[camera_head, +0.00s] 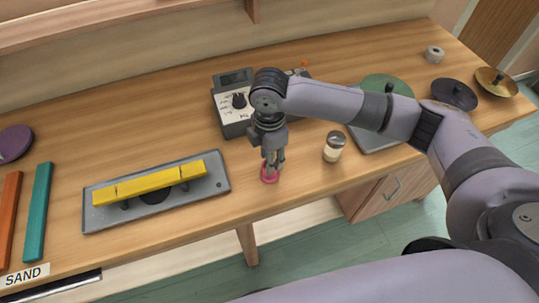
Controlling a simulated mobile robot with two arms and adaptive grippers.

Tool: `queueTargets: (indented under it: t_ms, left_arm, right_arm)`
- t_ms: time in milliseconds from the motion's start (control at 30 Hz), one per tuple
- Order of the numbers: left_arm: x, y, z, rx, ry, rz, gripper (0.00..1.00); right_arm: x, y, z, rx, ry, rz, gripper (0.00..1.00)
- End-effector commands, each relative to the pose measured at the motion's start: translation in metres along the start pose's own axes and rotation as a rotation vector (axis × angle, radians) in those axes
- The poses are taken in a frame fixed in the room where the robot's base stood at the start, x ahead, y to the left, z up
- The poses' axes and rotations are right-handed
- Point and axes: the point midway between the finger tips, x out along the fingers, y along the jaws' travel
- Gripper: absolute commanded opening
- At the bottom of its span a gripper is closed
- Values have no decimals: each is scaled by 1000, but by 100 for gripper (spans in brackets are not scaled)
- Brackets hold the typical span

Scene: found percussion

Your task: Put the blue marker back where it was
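I cannot make out a blue marker in the head view. My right gripper (272,166) points down over the middle of the table, just above a small pink round piece (269,177). Its fingers look close together. I cannot tell whether they hold anything or touch the pink piece. My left gripper is not in view.
A grey tray (214,190) holds a yellow bar (150,185). Orange (9,215) and teal (37,212) bars lie left, by a SAND label (25,276). A grey knobbed box (240,118) stands behind my gripper. A lidded jar (334,147) and several discs are right.

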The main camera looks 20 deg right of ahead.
Motion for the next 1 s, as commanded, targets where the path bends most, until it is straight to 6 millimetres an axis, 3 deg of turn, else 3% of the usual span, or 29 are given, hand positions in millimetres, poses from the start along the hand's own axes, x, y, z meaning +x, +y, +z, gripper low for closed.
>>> queueTargets:
  t_ms: [200, 333, 733, 1000]
  left_arm:
    - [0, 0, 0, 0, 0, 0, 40]
    - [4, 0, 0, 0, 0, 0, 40]
    - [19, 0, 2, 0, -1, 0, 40]
    - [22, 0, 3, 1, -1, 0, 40]
  right_arm:
    - [-2, 0, 0, 0, 0, 1, 32]
    - [-13, 2, 0, 1, 1, 5, 32]
    - [-94, 1, 0, 0, 1, 5, 32]
    - [-122, 0, 0, 0, 0, 1, 32]
